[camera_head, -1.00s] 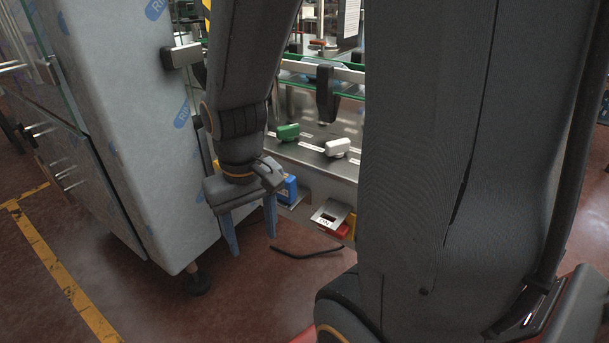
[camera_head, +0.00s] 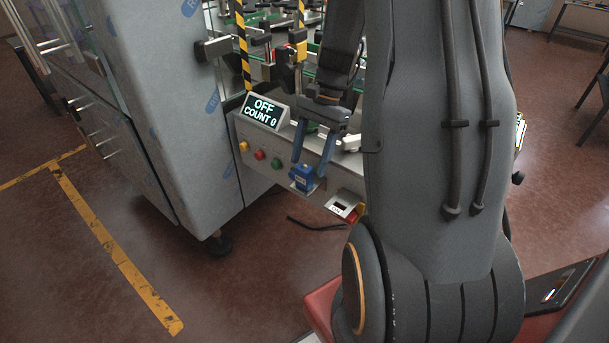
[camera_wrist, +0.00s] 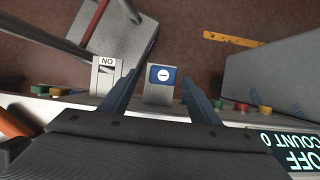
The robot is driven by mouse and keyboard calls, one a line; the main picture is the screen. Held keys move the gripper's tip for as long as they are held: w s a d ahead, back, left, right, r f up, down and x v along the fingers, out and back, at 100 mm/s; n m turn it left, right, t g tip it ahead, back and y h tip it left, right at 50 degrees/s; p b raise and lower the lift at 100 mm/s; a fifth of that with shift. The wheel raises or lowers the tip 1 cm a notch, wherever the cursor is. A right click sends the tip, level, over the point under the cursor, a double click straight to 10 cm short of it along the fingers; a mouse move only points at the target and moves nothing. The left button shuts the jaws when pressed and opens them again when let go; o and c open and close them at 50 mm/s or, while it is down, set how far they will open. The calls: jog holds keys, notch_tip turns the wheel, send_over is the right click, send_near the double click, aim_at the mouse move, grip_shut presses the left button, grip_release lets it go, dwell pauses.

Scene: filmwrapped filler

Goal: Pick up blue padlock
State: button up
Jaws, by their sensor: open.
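The blue padlock (camera_head: 302,178) is a small blue block at the front of the machine's control panel, below the round buttons. In the wrist view the padlock (camera_wrist: 163,70) shows a blue face with a white round mark, between the finger lines. I cannot make out a shackle. My gripper (camera_head: 312,160) is open, its two blue-grey fingers pointing down with the tips just above and around the padlock in the picture. In the wrist view my gripper (camera_wrist: 160,82) has one finger on each side of the padlock, with gaps. I see no contact.
A sloped display (camera_head: 265,110) reads OFF, COUNT 0. A red button (camera_head: 260,155) sits among coloured buttons left of the padlock. A tall grey cabinet (camera_head: 150,90) stands left. A black cable (camera_head: 316,224) lies on the open floor.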

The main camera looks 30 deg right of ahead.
aim_at(304, 181)
jog(key=shift+w+p+x, duration=0.1)
jog(key=shift+p+x, duration=0.4)
jog(key=shift+x, duration=0.8)
jog(key=shift+w+p+x, duration=0.15)
jog(key=shift+p+x, duration=0.3)
jog(key=shift+x, duration=0.8)
jog(key=c, duration=1.2)
